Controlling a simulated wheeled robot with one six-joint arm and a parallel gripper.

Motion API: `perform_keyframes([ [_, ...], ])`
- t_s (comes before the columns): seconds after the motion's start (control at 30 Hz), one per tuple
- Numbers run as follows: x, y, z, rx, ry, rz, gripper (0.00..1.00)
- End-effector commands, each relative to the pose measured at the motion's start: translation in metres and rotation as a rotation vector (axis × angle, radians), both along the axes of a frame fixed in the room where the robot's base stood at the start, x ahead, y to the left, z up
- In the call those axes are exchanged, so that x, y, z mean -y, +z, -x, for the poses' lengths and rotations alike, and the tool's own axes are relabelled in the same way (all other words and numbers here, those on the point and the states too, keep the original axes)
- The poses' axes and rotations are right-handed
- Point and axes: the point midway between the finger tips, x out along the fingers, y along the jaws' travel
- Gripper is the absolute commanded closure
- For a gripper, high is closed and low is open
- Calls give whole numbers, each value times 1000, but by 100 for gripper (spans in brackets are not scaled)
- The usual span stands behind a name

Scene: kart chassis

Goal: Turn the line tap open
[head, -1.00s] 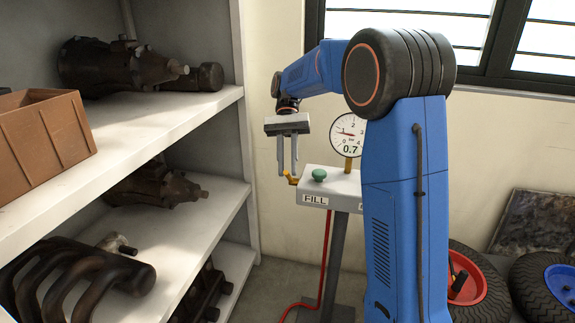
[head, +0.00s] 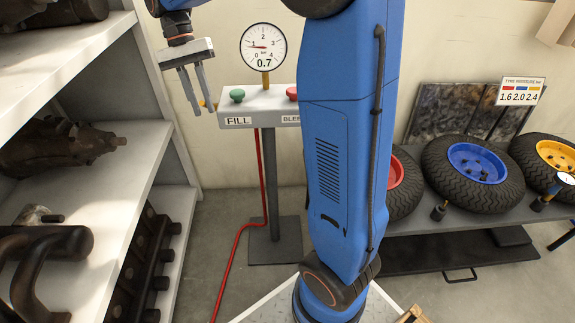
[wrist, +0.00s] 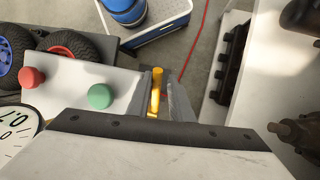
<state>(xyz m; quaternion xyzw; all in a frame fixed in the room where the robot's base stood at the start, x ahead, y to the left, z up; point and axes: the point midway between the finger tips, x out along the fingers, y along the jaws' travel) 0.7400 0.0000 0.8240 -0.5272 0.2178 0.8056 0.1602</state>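The line tap (head: 204,103) is a small yellow handle at the left end of the white fill stand, partly hidden by a finger in the head view. In the wrist view the yellow tap (wrist: 157,88) stands between my two fingers. My gripper (head: 198,110) points down at the stand's left end. Its fingers are apart, one on each side of the tap. A gap shows beside the tap, and I cannot tell whether either finger touches it.
The stand (head: 262,103) carries a green button (head: 237,95), a red button (head: 292,93) and a gauge (head: 263,48) reading 0.7. A red hose (head: 238,235) runs down to the floor. Shelves (head: 150,150) with metal parts are close on the left. Wheels (head: 473,172) lie on a rack at the right.

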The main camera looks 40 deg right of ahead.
Motion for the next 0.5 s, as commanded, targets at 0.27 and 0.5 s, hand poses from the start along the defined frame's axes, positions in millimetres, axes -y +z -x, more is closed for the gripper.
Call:
perform_keyframes([
  [0.27, -5, -12, 7, 176, 2, 118, 82],
  [0.5, -6, -22, 9, 293, 2, 194, 82],
])
